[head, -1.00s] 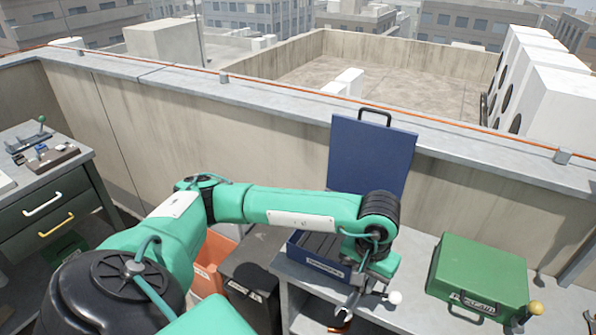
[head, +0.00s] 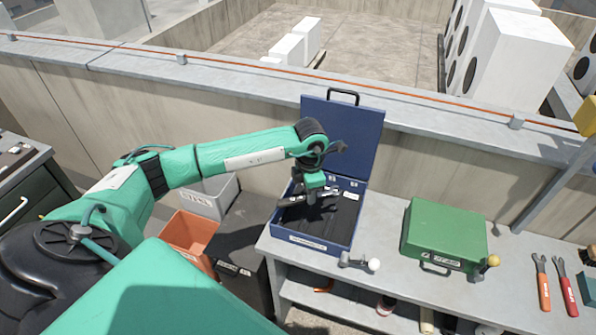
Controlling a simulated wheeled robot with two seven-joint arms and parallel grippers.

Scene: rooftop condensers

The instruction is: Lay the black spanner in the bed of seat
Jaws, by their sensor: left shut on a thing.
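The open blue case (head: 301,240) stands on the grey bench, its lid (head: 357,133) upright at the back. Its inside is a dark bed (head: 338,222) with recesses; my gripper and what it holds cover part of it. My left gripper (head: 312,195) is over the back left of this bed and is shut on the spanner (head: 291,201), a dark tool lying roughly crosswise under the fingers. I cannot tell whether the spanner touches the bed. Which recess is the seat is not clear. My right gripper is not in view.
A lever with a white knob (head: 373,264) is at the bench's front edge. A green case (head: 445,232) stands to the right, with red-handled tools (head: 565,289) beyond. An orange bin (head: 187,232) and a grey bin (head: 212,196) are left of the bench. A parapet (head: 240,138) runs behind.

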